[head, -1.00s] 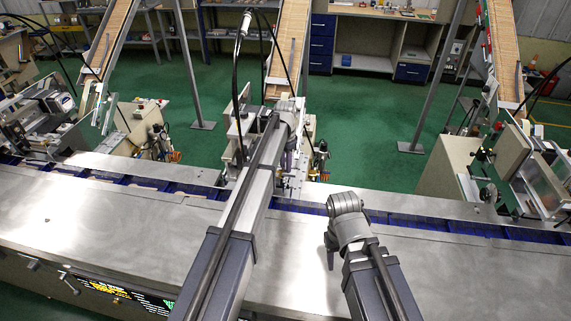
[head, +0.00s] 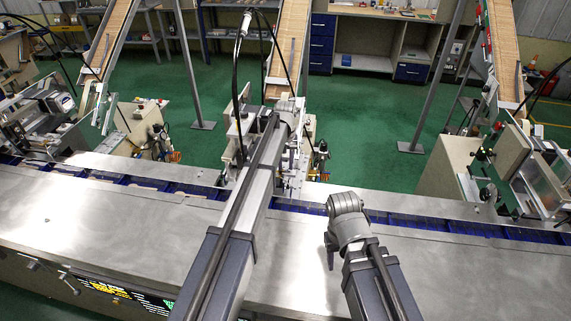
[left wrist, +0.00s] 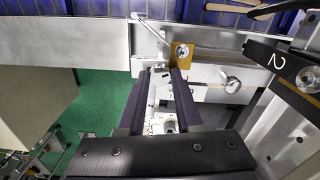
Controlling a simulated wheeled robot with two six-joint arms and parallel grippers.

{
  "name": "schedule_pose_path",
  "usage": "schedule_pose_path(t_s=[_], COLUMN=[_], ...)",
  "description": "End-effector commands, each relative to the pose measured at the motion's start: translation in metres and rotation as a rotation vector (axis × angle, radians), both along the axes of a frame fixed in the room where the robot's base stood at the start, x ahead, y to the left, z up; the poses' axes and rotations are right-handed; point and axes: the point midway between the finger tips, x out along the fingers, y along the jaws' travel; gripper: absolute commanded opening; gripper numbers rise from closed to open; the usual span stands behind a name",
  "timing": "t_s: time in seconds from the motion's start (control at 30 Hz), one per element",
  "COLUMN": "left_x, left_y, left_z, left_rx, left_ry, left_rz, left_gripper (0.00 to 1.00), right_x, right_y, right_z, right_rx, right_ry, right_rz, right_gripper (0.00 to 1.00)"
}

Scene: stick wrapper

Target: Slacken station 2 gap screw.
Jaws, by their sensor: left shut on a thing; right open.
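My left arm reaches over the conveyor to the middle station (head: 243,122), and its wrist hides most of the work there in the head view. In the left wrist view the two dark fingers of my left gripper (left wrist: 164,76) converge on a small pale metal part between their tips, mostly hidden; I cannot tell its full shape. A brass-coloured plate with a round screw head (left wrist: 182,51) lies just beyond the tips. A black plate marked 2 (left wrist: 277,60) is at the right. My right gripper (head: 331,256) is largely hidden by its own wrist, above the steel cover.
A small round knob on a lever (left wrist: 231,84) is right of the fingers. The blue conveyor channel (head: 400,219) runs behind the broad steel cover (head: 110,225). Similar stations stand left and right (head: 545,165). The cover left of my arms is clear.

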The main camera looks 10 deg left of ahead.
Motion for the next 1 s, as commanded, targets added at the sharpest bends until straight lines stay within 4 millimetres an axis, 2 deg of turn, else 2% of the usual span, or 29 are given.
schedule_pose_path(t_s=[0.6, 1.0], left_x=[-0.0003, -0.0003], left_y=[-0.0001, -0.0001], left_z=[-0.0001, -0.0001], left_rx=[0.0, 0.0], left_ry=[0.0, 0.0], left_rz=[0.544, 0.733], left_gripper=[0.0, 0.0], right_x=[0.0, 0.0], right_y=[0.0, 0.0], right_z=[-0.0001, -0.0001], right_rx=[0.0, 0.0], right_ry=[0.0, 0.0], right_rz=[0.0, 0.0], right_gripper=[0.5, 0.5])
